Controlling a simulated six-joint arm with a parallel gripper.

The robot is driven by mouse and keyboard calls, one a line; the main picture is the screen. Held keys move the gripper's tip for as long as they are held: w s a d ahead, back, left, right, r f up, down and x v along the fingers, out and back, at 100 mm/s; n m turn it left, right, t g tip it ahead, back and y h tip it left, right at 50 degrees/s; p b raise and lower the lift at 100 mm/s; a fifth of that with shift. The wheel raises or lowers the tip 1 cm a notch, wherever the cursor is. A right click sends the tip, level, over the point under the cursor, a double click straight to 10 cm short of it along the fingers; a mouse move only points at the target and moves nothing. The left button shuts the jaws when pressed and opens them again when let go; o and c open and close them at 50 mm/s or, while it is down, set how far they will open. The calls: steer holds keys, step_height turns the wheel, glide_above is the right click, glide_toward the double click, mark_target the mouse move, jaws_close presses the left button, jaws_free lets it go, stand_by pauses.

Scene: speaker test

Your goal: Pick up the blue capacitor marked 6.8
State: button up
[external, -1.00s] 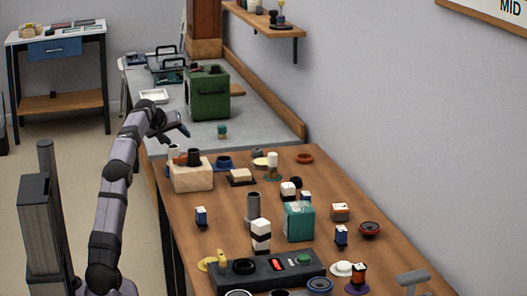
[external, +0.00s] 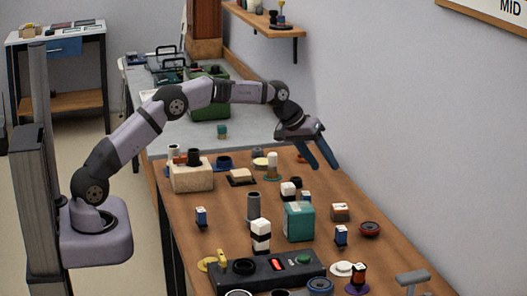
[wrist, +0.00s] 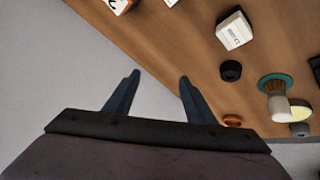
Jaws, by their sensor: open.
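Several small dark blue parts with white tops, likely capacitors, stand on the wooden bench: one at the left (external: 201,217), one at the right (external: 341,235), and one behind the teal box (external: 305,196). Their markings are too small to read, so I cannot tell which is 6.8. My gripper (external: 326,166) is open and empty, high over the far right edge of the bench. A white block with dark print (wrist: 233,31) shows at the upper right there.
A teal box (external: 299,222), a grey cylinder (external: 254,206) and a black-and-white stack (external: 261,236) crowd mid-bench. A dark control box (external: 265,272) lies in front. A red-rimmed speaker (external: 369,229) is at the right. Bare wood shows at the left front.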

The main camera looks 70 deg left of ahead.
steer(key=s+d+m+g+p, duration=0.1)
steer(key=s+d+m+p, duration=0.2)
steer(key=d, duration=1.2)
steer(key=m+g+p, duration=0.1)
steer(key=m+p, duration=0.3)
steer(key=p, duration=0.1)
glide_above(341, 229)
steer(key=s, duration=0.2)
steer(key=shift+s+p+x, duration=0.15)
steer(key=shift+p+x, duration=0.5)
steer(key=shift+x, duration=1.2)
steer(key=shift+s+p+x, duration=0.2)
steer(key=shift+p+x, duration=0.4)
steer(key=shift+x, duration=1.2)
steer(key=shift+f, duration=0.15)
steer(key=shift+c, duration=0.6)
steer(key=c, duration=1)
